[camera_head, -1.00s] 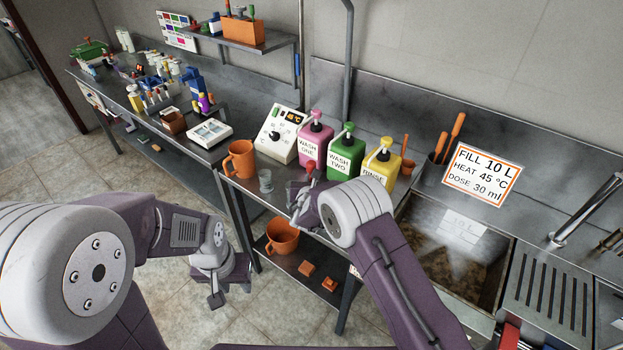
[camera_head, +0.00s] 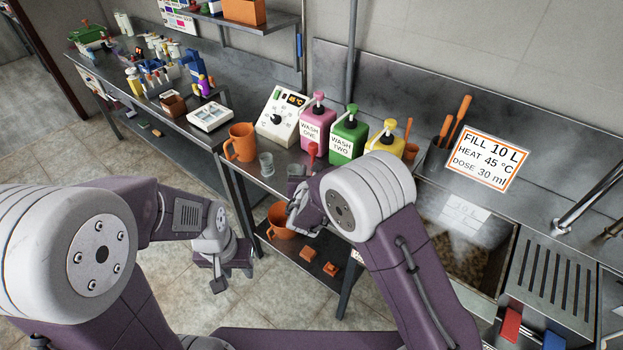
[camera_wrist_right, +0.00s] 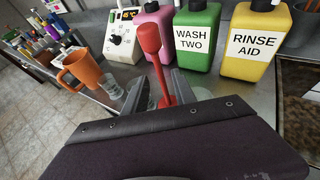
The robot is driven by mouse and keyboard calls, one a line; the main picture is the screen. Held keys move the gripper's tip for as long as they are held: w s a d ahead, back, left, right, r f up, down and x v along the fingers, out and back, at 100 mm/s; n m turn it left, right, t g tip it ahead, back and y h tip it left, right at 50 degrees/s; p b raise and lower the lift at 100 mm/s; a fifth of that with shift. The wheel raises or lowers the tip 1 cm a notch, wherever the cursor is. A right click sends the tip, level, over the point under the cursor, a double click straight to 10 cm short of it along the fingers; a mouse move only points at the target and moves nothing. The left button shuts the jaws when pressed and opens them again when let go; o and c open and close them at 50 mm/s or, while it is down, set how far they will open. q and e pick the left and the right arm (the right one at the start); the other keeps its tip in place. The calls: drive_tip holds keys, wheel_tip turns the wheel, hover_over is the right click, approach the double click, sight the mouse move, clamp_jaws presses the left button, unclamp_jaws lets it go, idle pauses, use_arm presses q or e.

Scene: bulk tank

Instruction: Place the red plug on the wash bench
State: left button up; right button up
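The red plug (camera_head: 312,149) has a rounded head on a thin stem and shows in front of the bottles. In the right wrist view the plug (camera_wrist_right: 150,42) leans a little, its stem between the two fingers of my right gripper (camera_wrist_right: 160,88). The fingers stand apart, with gaps beside the stem. The plug's lower end is hidden, so I cannot tell what it rests on. The wash bench (camera_head: 335,171) is the grey metal top under the bottles. My left gripper (camera_head: 222,268) hangs low at the left, away from the plug; its finger gap is unclear.
Pink (camera_head: 317,124), green (camera_head: 347,137) and yellow (camera_head: 386,142) bottles stand behind the plug. An orange jug (camera_head: 241,142) and a clear beaker (camera_head: 266,164) stand left of it. A steaming basin (camera_head: 468,245) is at the right. An orange bucket (camera_head: 281,222) sits on the lower shelf.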

drive_tip(key=v, duration=0.3)
drive_tip(key=shift+s+r, duration=0.2)
drive_tip(key=shift+s, duration=0.15)
